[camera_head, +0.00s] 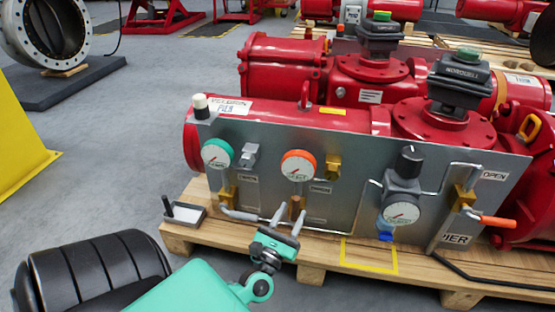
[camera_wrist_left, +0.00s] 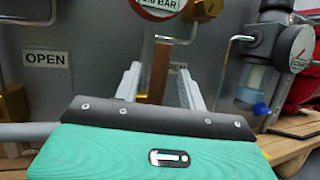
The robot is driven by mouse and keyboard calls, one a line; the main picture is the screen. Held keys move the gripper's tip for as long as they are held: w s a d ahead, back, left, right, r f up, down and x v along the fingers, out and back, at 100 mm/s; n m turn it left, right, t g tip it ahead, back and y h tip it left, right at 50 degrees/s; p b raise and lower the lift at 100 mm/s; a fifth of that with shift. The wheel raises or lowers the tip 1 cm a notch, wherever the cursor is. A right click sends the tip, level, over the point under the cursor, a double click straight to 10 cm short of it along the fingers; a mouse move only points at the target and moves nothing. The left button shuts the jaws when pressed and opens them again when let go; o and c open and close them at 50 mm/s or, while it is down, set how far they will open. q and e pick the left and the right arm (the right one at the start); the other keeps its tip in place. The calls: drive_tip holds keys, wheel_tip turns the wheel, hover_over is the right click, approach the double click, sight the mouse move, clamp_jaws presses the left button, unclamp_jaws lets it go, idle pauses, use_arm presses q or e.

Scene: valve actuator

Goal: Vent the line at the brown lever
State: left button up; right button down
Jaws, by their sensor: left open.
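The brown lever (camera_head: 296,206) stands upright low on the grey panel (camera_head: 345,205), below the orange-rimmed gauge (camera_head: 298,166). My left gripper (camera_head: 287,216) is open in front of the panel, with its fingers pointing at the lever. In the left wrist view the brown lever (camera_wrist_left: 159,72) appears between the two spread fingers, nearer the left one. Its lower end is hidden by the gripper body. I cannot tell whether a finger touches it. My right gripper is not in view.
A grey lever (camera_head: 238,214) sticks out left of the brown one, and an orange lever (camera_head: 497,222) at the right. A regulator with gauge (camera_head: 401,200) stands between. A small tray (camera_head: 185,213) is on the wooden pallet (camera_head: 325,258). Thin pipes run along the panel.

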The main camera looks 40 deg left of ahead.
use_arm(q)
drive_tip(key=p+v, duration=0.2)
drive_tip(key=v, duration=0.7)
drive_tip(key=shift+r, duration=0.1)
